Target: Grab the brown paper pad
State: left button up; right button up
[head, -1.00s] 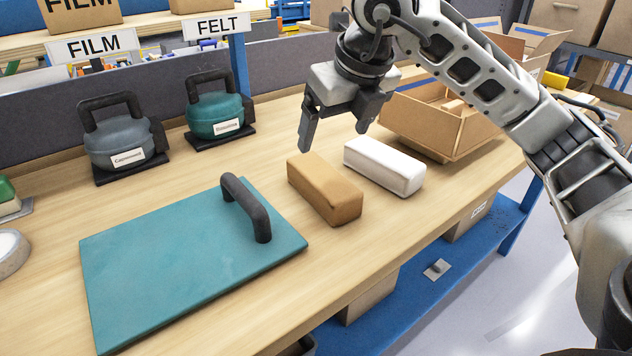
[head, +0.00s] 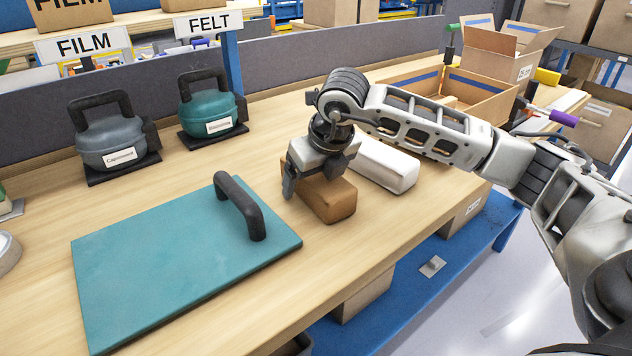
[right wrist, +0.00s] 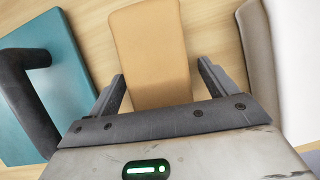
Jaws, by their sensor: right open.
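The brown paper pad (head: 328,199) is a rounded tan block lying on the wooden bench, between the teal board and a white block. It also shows in the right wrist view (right wrist: 151,50), running up from between the fingers. My right gripper (head: 308,186) is over the pad's far part, open, with one finger on each side of the pad. In the right wrist view the fingertips (right wrist: 160,80) stand apart from the pad's sides, with bare bench showing in the gaps. The gripper hides the pad's far end in the head view. My left gripper is not in view.
The white block (head: 388,165) lies close on the right. The teal board (head: 170,262) with its black handle (head: 243,208) lies on the left. Two kettle-shaped tools, grey (head: 110,142) and green (head: 212,110), stand behind. An open cardboard box (head: 480,98) is at the back right.

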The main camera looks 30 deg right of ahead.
jog(key=c, duration=1.1)
